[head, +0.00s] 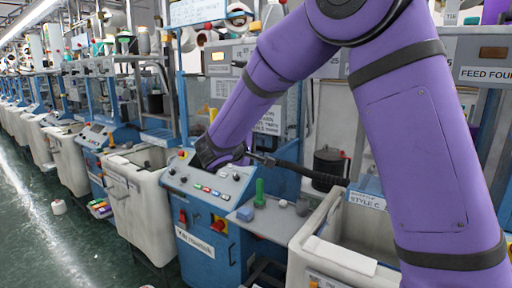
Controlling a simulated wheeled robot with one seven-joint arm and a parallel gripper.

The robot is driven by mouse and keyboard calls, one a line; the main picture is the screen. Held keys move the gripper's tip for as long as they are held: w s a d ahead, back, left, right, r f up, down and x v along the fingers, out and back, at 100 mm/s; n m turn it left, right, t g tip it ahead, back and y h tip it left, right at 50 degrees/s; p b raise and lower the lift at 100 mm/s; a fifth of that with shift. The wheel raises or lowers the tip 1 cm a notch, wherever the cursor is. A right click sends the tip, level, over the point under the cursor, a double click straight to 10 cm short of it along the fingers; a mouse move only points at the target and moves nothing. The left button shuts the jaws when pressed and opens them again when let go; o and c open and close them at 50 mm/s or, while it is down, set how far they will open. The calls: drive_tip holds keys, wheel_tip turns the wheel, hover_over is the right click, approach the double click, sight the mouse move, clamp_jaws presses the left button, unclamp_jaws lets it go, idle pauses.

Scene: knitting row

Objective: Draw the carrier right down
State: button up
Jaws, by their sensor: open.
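My purple arm reaches down from the top right to a dark wrist above the blue control box (210,185). My gripper (262,158) is small and dark beyond the wrist, open, its fingertips hard to make out. A dark ribbed bar (305,174) runs from beside it to the right; I cannot tell whether they touch. I cannot pick out the carrier with certainty; my arm covers much of the machine behind.
An off-white bin (140,205) stands left of the control box, and another bin (335,255) labelled STYLE C stands right. A green peg (259,192) stands on a grey shelf.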

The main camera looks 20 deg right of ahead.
clamp_jaws()
drive_tip(key=shift+f, duration=0.1)
wheel_tip(320, 180, down, 40)
drive_tip(key=shift+s+f, duration=0.15)
drive_tip(key=shift+s, duration=0.05)
idle(0.9)
drive_tip(key=shift+f, duration=0.1)
drive_tip(key=shift+c, duration=0.8)
unclamp_jaws()
drive_tip(key=shift+f, duration=0.1)
drive_tip(key=shift+o, duration=0.8)
drive_tip(key=shift+w, duration=0.1)
